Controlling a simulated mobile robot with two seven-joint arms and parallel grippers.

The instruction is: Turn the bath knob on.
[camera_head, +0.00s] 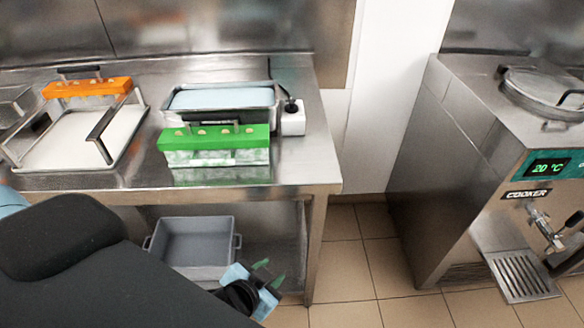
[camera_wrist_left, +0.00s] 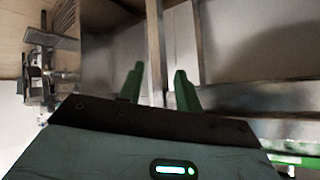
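A bath filled with light blue (camera_head: 222,97) stands on the steel table, behind a green front panel (camera_head: 214,138) with small pale marks. A white box (camera_head: 293,122) with a black part on top (camera_head: 290,106) is at its right side. I cannot clearly tell which part is the bath knob or its setting. My right gripper is out of view.
The steel table's (camera_head: 310,160) front edge lies between my left gripper and the bath. An orange-topped tray unit (camera_head: 86,88) stands left. A grey bin (camera_head: 195,243) sits on the lower shelf. A cooker (camera_head: 545,168) stands right, across open tiled floor (camera_head: 350,270).

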